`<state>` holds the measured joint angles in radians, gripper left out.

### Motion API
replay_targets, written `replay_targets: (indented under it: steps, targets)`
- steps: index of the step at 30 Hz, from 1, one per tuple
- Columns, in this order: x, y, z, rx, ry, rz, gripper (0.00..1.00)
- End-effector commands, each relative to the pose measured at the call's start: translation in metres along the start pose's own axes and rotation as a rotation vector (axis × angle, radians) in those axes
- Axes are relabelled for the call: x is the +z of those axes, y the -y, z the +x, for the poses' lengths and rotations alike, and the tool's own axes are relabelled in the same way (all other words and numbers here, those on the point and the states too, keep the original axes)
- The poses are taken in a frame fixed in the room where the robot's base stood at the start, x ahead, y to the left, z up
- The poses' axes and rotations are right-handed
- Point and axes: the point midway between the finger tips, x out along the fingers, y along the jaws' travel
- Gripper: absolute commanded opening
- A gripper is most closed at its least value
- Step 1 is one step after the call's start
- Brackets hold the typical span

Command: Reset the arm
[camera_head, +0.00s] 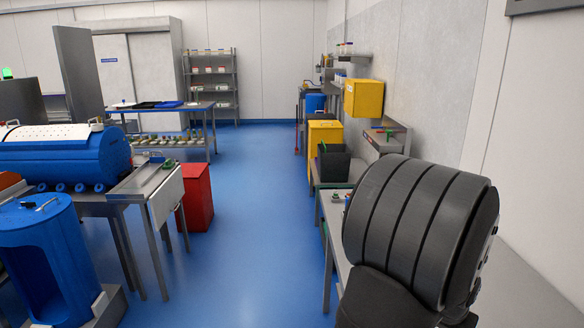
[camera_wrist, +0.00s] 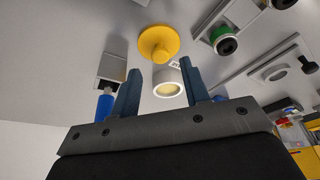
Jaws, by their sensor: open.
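My gripper (camera_wrist: 160,68) shows in the wrist view with its two dark blue fingers apart. A yellow round piece with a knob (camera_wrist: 156,42) is just past the fingertips. A short white cylinder with a pale yellow end (camera_wrist: 168,84) shows between the fingers; I cannot tell whether it is in the gap or behind it. Neither is visibly gripped. In the head view my dark ribbed arm fills the lower right, and the gripper is hidden there.
In the wrist view a green-ringed black fitting (camera_wrist: 223,40) and a blue cylinder (camera_wrist: 104,107) are near the gripper. In the head view a bench (camera_head: 520,290) runs along the right wall.

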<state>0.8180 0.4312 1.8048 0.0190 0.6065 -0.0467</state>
Motion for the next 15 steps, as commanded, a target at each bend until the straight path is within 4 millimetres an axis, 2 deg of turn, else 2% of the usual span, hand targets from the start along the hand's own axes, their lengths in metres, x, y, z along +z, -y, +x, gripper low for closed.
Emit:
replay_targets:
  steps: [3,10,15]
  targets:
    - [0.001,0.000,0.020,0.000,0.004,0.000,0.42]
    - [0.001,0.000,0.051,0.000,0.003,0.000,0.42]
    - [-0.005,0.000,0.034,0.000,-0.003,0.000,0.42]
